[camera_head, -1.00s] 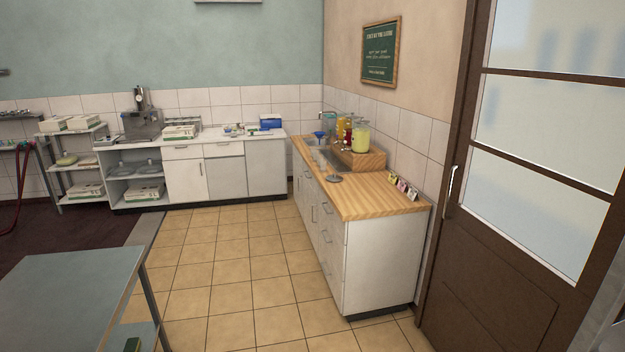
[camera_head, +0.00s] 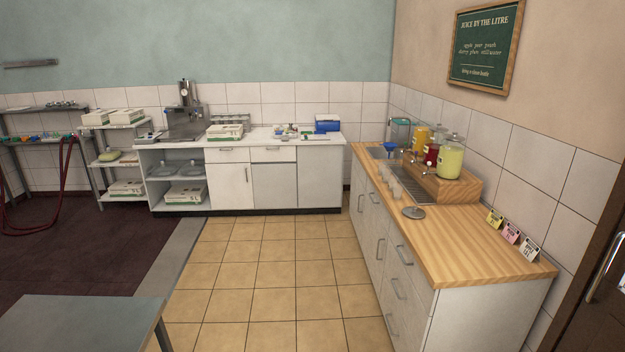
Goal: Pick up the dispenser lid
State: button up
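The dispenser lid looks to be the grey round disc with a small knob (camera_head: 413,212), lying flat near the front edge of the wooden counter (camera_head: 470,262). Several juice dispensers stand behind it on a wooden riser (camera_head: 468,186): a yellow-green one (camera_head: 450,160), a red one (camera_head: 431,154) and an orange one (camera_head: 421,138). A clear, greenish container (camera_head: 400,132) stands farther back. My gripper is not in view.
Several clear cups (camera_head: 393,184) and a blue funnel (camera_head: 390,147) stand beyond the lid. Small price cards (camera_head: 511,233) line the wall side. A grey table (camera_head: 85,322) is at the lower left; the tiled floor (camera_head: 265,285) between is clear.

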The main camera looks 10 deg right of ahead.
aim_at(414, 212)
jog(key=i, duration=1.05)
jog(key=i+z, duration=0.1)
jog(key=i, duration=0.9)
jog(key=i+j+z, duration=0.15)
jog(key=i+z, duration=0.3)
jog(key=i+j+z, duration=0.3)
jog(key=i+z, duration=0.2)
jog(key=i+j+z, duration=0.3)
jog(key=z, duration=0.15)
jog(key=i+j+z, duration=0.25)
jog(key=j+z, duration=0.2)
jog(key=j, duration=0.25)
jog(key=i+j+z, duration=0.2)
jog(key=j, duration=0.15)
jog(key=j+z, duration=0.2)
jog(key=j, duration=0.2)
jog(key=i+j+z, duration=0.2)
jog(key=j, duration=0.2)
jog(key=k, duration=0.05)
